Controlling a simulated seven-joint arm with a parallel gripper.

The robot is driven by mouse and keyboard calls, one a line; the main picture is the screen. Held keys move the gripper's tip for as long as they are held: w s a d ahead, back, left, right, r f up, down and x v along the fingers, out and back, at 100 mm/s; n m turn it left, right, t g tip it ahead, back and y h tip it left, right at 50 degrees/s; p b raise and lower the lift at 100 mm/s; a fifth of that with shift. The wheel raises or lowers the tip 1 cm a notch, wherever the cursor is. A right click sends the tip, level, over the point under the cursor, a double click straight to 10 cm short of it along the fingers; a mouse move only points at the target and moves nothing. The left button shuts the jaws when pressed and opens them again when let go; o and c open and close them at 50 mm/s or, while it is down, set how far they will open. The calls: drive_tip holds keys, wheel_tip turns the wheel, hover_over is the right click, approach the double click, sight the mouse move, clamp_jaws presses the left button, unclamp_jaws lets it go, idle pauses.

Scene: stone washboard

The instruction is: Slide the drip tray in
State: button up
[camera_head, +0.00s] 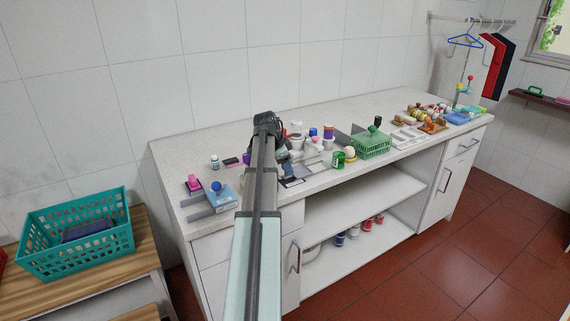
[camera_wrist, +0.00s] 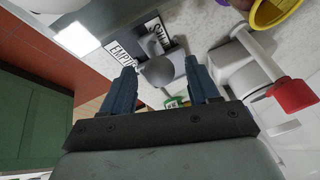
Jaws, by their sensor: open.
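My gripper (camera_wrist: 159,66) is open, with its two dark blue fingers apart in the wrist view. A round grey knob (camera_wrist: 157,72) shows between the fingertips; I cannot tell whether they touch it. The knob seems to belong to a dark grey piece (camera_wrist: 180,62) beside a black-and-white lettered label (camera_wrist: 122,50). I cannot tell for certain whether this piece is the drip tray. In the head view my gripper (camera_head: 282,152) is over the counter, largely hidden by my arm. A flat grey-and-white piece (camera_head: 292,182) lies near the counter's front edge below it.
A white device (camera_wrist: 240,65) with a red-tipped lever (camera_wrist: 292,94) stands close right of my gripper. A green basket (camera_head: 374,146) stands right.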

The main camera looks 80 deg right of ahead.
drive_tip(key=shift+c, duration=0.3)
clamp_jaws()
hover_over(305, 170)
idle(0.6)
drive_tip(key=shift+s, duration=0.1)
drive_tip(key=shift+c, duration=1.2)
unclamp_jaws()
drive_tip(key=shift+d, duration=0.15)
drive_tip(key=o, duration=0.3)
